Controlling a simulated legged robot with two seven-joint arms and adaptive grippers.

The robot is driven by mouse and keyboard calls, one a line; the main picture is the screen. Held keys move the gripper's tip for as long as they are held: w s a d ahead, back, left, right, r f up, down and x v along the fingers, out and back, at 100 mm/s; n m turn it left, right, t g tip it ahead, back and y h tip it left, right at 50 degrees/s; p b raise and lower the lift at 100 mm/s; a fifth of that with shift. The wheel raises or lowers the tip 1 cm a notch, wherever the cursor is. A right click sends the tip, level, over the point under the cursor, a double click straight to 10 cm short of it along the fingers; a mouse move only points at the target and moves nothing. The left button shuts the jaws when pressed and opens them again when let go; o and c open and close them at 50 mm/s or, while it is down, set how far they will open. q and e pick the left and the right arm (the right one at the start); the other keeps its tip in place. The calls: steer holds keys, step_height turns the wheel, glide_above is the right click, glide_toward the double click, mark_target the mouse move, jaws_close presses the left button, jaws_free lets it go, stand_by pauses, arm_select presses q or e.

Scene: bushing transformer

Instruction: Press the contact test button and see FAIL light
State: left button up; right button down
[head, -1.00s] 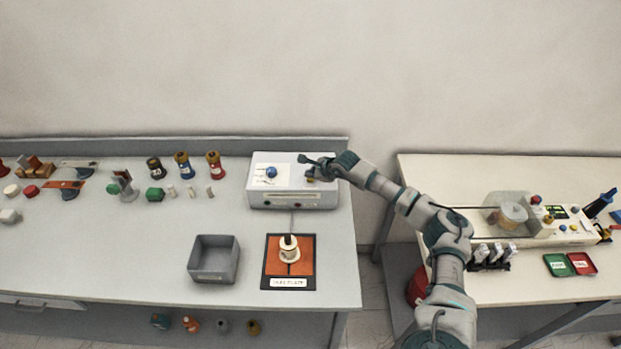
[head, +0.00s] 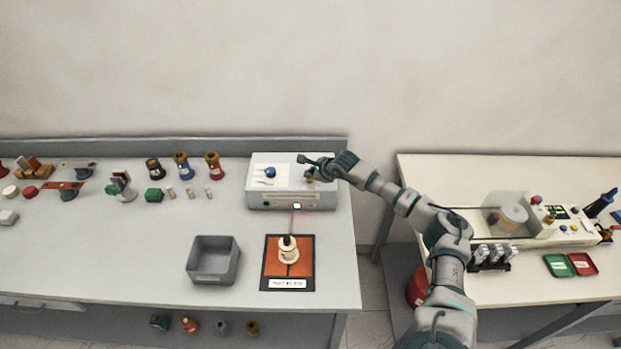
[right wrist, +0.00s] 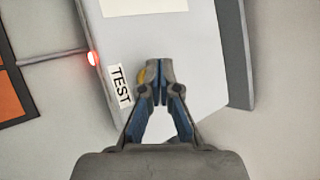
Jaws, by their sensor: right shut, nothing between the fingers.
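The white test box (head: 262,199) stands at the back right of the left bench. Its red light (head: 297,206) glows on the front face; in the right wrist view the light (right wrist: 94,58) is bright red beside a label reading TEST (right wrist: 120,85). My right gripper (head: 311,175) is over the right part of the box top, fingers shut and empty. In the right wrist view a yellow button (right wrist: 141,76) shows partly behind the shut fingertips (right wrist: 160,72); whether they press it I cannot tell. My left gripper is not in view.
A cream bushing (head: 288,252) stands on the orange plate (head: 304,262) in front of the box, beside a grey bin (head: 213,278). A blue knob (head: 270,172) is on the box top. Several parts stand along the bench's left. A second bench (head: 430,172) is right.

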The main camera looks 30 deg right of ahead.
mark_target(311, 180)
steer(key=shift+r, duration=0.1)
steer(key=shift+r+p, duration=1.5)
steer(key=shift+r, duration=1.45)
steer(key=shift+f, duration=0.15)
